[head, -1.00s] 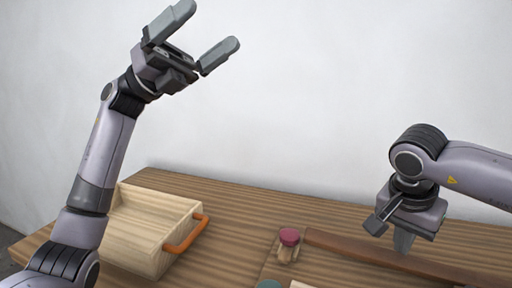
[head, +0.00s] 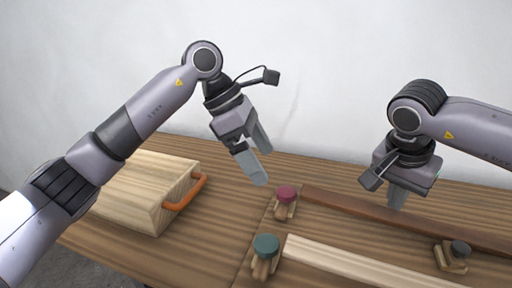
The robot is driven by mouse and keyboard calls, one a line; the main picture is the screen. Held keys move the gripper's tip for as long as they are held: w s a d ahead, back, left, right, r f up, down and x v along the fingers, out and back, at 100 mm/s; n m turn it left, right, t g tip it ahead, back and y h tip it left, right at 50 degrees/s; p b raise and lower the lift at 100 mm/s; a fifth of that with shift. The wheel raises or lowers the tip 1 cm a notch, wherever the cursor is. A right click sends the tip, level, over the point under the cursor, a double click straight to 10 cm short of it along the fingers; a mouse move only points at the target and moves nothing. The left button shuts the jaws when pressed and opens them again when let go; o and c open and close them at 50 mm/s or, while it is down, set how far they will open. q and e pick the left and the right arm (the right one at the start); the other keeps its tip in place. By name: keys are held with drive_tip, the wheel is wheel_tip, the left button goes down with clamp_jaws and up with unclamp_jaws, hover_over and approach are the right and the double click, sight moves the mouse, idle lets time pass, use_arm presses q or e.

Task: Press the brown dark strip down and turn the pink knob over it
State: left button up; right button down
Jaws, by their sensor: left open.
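The brown dark strip (head: 345,209) lies on the wooden table, running from beside the pink knob toward the right edge of the head view. The pink knob (head: 287,194) sits on a small wooden block at the strip's left end; I cannot tell whether it overlaps the strip. My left gripper (head: 262,164) is open and empty, pointing down above and slightly left of the pink knob. My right gripper (head: 397,203) points down at the dark strip, its fingertips at or just over it; its finger gap is not clear.
A green knob (head: 266,246) on a wooden block stands nearer, beside a pale strip (head: 350,264). A dark grey knob (head: 460,249) on a block is at the right. A wooden box (head: 140,190) with an orange handle (head: 186,193) stands at the left. A white wall rises behind the table.

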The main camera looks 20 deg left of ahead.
sight(284, 195)
use_arm(q)
drive_tip(key=x, duration=1)
drive_tip(key=shift+d+f, duration=0.25)
drive_tip(key=c, duration=1)
